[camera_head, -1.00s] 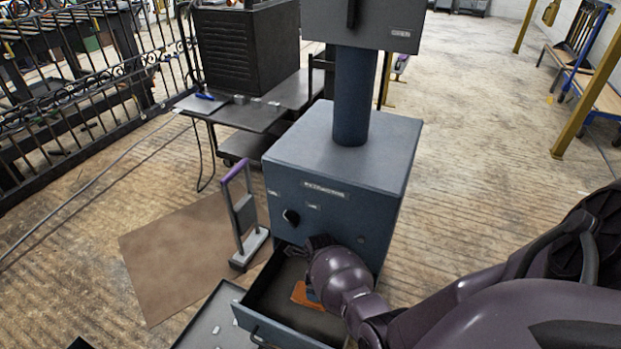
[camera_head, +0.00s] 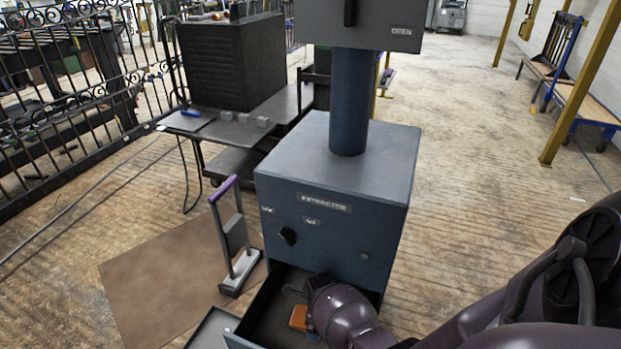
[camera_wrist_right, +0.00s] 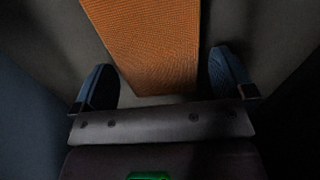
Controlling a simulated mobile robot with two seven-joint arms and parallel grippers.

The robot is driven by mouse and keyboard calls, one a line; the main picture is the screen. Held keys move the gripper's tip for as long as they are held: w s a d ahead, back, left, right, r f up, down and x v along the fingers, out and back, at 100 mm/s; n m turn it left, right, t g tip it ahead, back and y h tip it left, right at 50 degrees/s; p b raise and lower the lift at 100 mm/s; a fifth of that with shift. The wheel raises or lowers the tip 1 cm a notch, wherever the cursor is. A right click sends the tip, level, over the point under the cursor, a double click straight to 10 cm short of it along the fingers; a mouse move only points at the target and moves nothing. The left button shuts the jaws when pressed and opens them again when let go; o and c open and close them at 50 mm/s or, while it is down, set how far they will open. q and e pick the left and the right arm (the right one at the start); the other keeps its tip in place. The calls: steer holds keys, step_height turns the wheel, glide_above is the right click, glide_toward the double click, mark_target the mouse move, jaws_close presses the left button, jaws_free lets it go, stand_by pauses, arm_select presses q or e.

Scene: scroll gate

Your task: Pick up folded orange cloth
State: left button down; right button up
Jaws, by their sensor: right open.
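The folded orange cloth (camera_head: 299,318) lies in the open drawer (camera_head: 262,312) of the blue-grey cabinet, partly hidden by my right arm. In the right wrist view the cloth (camera_wrist_right: 152,45) fills the top middle, and its near end reaches in between the two fingertips. My right gripper (camera_wrist_right: 163,82) is open, with one finger on each side of the cloth and a visible gap on both sides. In the head view my right wrist covers most of the gripper. My left gripper is not in view.
The cabinet (camera_head: 335,235) rises behind the drawer, close to my right arm. A purple-handled stand (camera_head: 236,245) is left of the drawer on a brown mat (camera_head: 165,280). A table (camera_head: 225,128) with small grey blocks stands behind.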

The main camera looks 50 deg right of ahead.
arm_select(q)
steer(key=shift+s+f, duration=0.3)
arm_select(e)
steer(key=c, duration=0.9)
steer(key=shift+r, duration=0.1)
steer(key=shift+c, duration=0.2)
